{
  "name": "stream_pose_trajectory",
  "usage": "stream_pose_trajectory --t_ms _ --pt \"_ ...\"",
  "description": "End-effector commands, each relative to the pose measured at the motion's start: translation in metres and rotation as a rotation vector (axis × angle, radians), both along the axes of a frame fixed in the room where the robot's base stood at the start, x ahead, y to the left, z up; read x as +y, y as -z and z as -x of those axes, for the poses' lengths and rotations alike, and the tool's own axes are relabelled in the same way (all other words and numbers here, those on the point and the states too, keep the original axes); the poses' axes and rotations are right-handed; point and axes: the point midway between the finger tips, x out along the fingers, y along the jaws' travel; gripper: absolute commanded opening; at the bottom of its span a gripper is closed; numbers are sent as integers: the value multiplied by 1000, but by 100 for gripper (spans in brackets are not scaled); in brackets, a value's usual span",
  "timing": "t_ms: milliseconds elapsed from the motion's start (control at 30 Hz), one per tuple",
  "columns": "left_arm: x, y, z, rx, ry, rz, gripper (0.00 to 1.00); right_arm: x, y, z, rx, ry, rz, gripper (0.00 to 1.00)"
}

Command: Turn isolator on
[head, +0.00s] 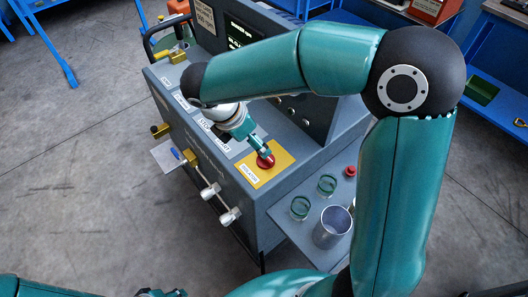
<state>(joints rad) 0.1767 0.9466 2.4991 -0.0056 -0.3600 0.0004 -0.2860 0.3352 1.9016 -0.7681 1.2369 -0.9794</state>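The isolator is a red rotary knob (266,163) on a yellow plate (283,159) at the front right corner of the grey machine's top. A label on the plate's near edge appears to read "ISOLATOR". My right arm reaches across from the right, and its gripper (262,151) points down at the knob. The fingertips are at the knob and partly cover it. Whether they grip it or only sit around it cannot be made out. Part of my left gripper (162,293) shows at the bottom edge, far from the machine, mostly cut off.
The grey machine (213,165) has a lit display (240,35), white labels, and brass and silver fittings on its front. A side shelf (300,237) holds a metal cup (332,228), two glass dishes (327,185) and a small red-topped item. My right forearm hides part of the machine.

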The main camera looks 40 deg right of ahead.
Motion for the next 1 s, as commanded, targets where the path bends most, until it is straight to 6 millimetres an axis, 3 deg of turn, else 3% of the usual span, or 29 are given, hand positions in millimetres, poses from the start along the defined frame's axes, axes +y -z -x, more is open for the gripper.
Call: stream_pose_trajectory --t_ms 200,400,600,933,1000 --pt "0 2 0 0 0 0 40 -18 47 0 6 0 -1 88" --pt "0 2 0 0 0 0 40 -31 77 -2 4 -1 -1 88" --pt "0 3 0 0 0 0 40 -37 92 -3 2 -1 0 88" --pt "0 3 0 0 0 0 40 -37 94 -3 0 -3 0 88" --pt "0 3 0 0 0 0 40 -37 94 -4 0 -3 0 76"
